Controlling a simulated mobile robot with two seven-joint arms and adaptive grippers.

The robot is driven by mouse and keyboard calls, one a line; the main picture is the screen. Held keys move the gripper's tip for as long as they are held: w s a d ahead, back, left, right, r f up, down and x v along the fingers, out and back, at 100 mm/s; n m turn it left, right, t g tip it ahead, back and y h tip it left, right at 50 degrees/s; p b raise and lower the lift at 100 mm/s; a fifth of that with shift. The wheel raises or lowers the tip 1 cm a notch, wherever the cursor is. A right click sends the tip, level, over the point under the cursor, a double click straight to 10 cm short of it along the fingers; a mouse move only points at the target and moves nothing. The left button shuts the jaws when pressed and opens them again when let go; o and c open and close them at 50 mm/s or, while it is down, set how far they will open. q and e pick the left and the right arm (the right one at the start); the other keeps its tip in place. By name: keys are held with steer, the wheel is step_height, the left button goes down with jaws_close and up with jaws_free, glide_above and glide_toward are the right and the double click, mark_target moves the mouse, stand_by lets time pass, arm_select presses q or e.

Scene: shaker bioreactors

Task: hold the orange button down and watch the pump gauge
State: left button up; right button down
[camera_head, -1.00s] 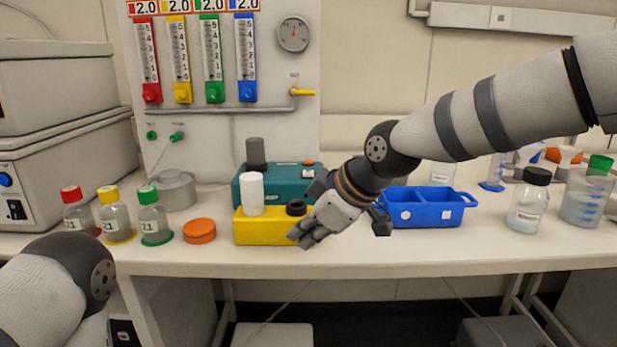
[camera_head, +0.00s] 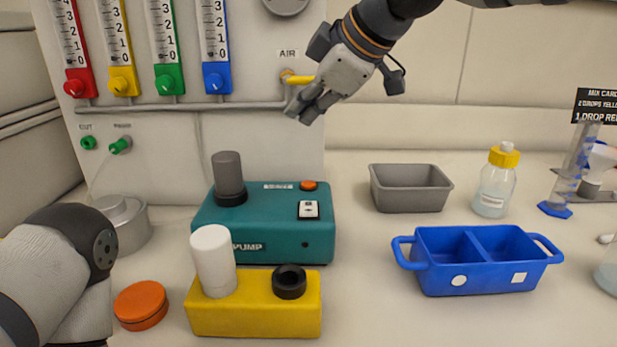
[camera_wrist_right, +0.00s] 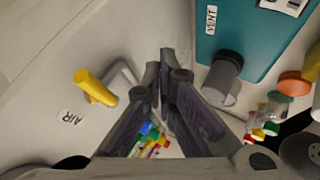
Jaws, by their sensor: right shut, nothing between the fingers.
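The orange button (camera_head: 308,185) sits on top of the teal pump (camera_head: 265,228), at its back right. It stands above a black-and-white switch. A round gauge (camera_head: 287,5) on the panel is cut off by the top edge, so its dial cannot be read. My right gripper (camera_head: 300,112) is shut and empty, above the pump and away from the button, close to the yellow air valve handle (camera_head: 302,78). In the right wrist view, the shut fingers (camera_wrist_right: 166,62) lie between the valve handle (camera_wrist_right: 95,87) and the teal pump (camera_wrist_right: 250,35). My left gripper is out of view.
A grey cylinder (camera_head: 228,175) stands on the pump. In front is a yellow block (camera_head: 255,318) with a white cylinder (camera_head: 213,258). An orange lid (camera_head: 141,304) lies left. A grey tray (camera_head: 410,190) and blue caddy (camera_head: 478,280) are right. Bench between pump and caddy is clear.

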mark_target(306, 185)
steer(key=shift+f, duration=4.45)
steer(key=shift+f, duration=0.15)
steer(key=shift+f, duration=0.25)
steer(key=shift+f, duration=0.55)
steer(key=shift+r, duration=0.95)
steer(key=shift+r, duration=2.5)
